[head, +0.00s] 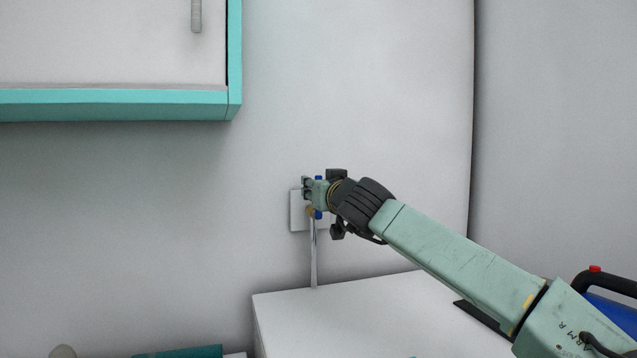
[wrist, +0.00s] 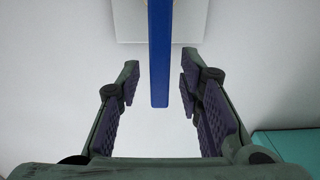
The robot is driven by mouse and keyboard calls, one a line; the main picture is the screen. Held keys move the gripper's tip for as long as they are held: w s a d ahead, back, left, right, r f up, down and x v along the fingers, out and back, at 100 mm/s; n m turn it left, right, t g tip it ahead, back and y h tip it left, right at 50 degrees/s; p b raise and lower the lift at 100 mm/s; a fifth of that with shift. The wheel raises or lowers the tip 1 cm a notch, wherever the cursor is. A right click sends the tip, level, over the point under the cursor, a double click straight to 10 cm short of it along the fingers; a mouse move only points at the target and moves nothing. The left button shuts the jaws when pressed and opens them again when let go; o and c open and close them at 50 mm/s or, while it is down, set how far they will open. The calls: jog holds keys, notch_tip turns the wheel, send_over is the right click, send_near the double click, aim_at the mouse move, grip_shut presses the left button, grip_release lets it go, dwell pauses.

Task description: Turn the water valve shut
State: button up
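The water valve has a blue lever (wrist: 160,55). It runs from the top of the wrist view down between my fingers. In the head view the blue of the lever (head: 318,214) shows above and below my gripper (head: 308,188), with a brass-coloured part (head: 311,212) beside it. My gripper (wrist: 160,72) is open, with one finger on each side of the lever and a visible gap on both sides. In the head view my gripper hides the middle of the lever and much of the valve.
A pale square plate (head: 298,212) is on the wall behind the valve. A thin pipe (head: 313,262) runs down to a white cabinet top (head: 345,310). A teal-edged wall cabinet (head: 120,104) hangs at upper left. The wall around the valve is otherwise clear.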

grip_shut()
dwell(0.5)
dwell(0.4)
